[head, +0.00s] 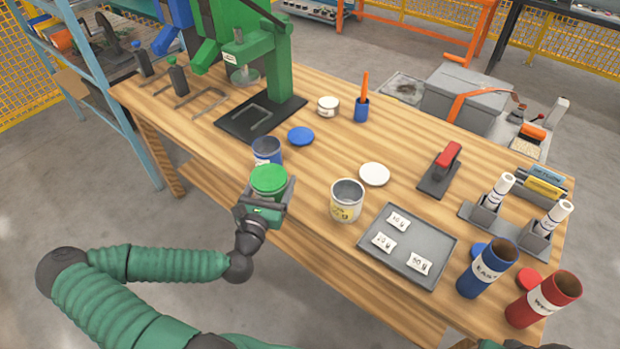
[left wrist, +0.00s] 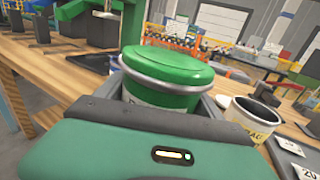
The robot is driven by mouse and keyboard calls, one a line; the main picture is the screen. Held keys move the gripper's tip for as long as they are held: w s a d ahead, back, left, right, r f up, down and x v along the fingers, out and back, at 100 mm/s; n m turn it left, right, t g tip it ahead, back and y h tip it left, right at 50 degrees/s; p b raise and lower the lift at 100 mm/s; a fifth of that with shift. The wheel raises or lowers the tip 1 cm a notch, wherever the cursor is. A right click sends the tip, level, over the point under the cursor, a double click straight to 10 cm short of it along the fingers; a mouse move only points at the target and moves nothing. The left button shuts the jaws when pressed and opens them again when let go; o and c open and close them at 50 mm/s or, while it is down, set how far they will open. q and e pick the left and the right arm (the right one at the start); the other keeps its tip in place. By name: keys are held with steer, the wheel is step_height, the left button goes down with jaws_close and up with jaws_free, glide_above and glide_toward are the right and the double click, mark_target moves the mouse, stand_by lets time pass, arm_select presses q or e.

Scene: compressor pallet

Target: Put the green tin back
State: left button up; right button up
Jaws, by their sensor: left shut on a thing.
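The green tin (head: 268,179), with its green lid on, is held upright in my left gripper (head: 266,193) near the front edge of the workbench. It also shows in the left wrist view (left wrist: 167,75), between the jaws of my left gripper (left wrist: 165,105). The jaws are shut on its sides. An open blue tin (head: 267,150) stands just behind it, and an open yellow-labelled tin (head: 346,201) stands to its right. I cannot tell whether the green tin touches the bench. My right gripper is not in view.
A blue lid (head: 301,136) and a white lid (head: 374,174) lie on the bench (head: 325,158). A grey tray (head: 433,246) with labelled cards is at the right. A green press (head: 270,60) stands at the back left. Blue (head: 483,270) and red (head: 540,300) tubes stand front right.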

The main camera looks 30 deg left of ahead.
arm_select(q)
steer(key=w+b, duration=0.1)
steer(key=w+a+f+b, duration=0.1)
steer(key=w+b, duration=0.1)
steer(key=shift+a+f, duration=0.2)
steer(key=shift+f, duration=0.1)
steer(key=w+d, duration=0.1)
steer(key=w, duration=0.2)
steer(key=w+d, duration=0.1)
steer(key=w, duration=0.2)
steer(key=w+d, duration=0.1)
steer(key=w, duration=0.2)
steer(key=shift+w+d+b, duration=0.2)
steer(key=shift+d+b, duration=0.15)
steer(key=shift+b, duration=0.05)
steer(key=f, duration=0.2)
steer(key=f+b, duration=0.1)
steer(key=f, duration=0.1)
steer(key=shift+a, duration=0.4)
steer(key=shift+d, duration=0.2)
steer(key=o, duration=1.4)
steer(key=shift+o, duration=0.2)
steer(key=shift+a, duration=0.1)
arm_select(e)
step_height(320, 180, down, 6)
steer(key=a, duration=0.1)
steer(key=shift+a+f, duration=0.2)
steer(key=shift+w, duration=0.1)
